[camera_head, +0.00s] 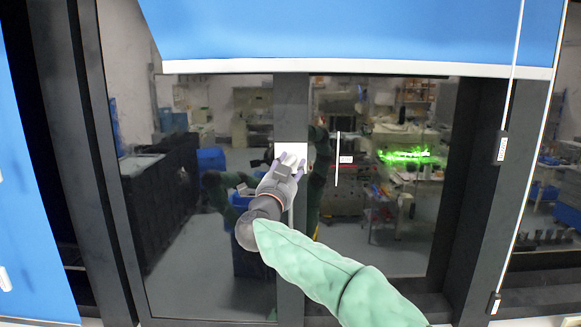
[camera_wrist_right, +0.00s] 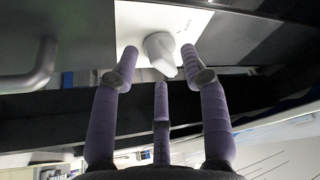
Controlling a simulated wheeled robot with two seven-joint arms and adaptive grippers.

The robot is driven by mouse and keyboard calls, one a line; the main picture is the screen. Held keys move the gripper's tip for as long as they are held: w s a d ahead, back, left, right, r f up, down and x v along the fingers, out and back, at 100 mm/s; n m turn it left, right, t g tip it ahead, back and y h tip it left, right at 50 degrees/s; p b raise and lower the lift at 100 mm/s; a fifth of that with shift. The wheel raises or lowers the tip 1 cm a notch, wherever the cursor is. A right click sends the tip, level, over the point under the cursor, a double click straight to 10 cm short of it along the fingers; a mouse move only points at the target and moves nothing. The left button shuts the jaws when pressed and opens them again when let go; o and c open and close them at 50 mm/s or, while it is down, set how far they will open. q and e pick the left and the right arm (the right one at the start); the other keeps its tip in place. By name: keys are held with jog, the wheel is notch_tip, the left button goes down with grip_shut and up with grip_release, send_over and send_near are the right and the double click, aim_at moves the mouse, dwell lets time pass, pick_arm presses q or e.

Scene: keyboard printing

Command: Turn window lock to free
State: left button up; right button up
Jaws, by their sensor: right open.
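In the head view the plate (camera_head: 291,149) sits on the dark upright between two glass panes. My right gripper (camera_head: 287,168) is open just in front of the plate. In the right wrist view its three purple fingers (camera_wrist_right: 160,76) spread around the knob, one on each side and one below. I cannot tell whether any finger touches it. Small print on the plate is too blurred to read. My left gripper is not in view.
A grey bar handle (camera_wrist_right: 32,75) lies left of the plate in the right wrist view. A blue blind (camera_head: 350,30) hangs across the top of the window. A cord (camera_head: 511,90) hangs at the right. The glass shows room reflections.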

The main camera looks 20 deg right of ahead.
jog(key=v, duration=1.1)
jog(key=shift+s, duration=0.35)
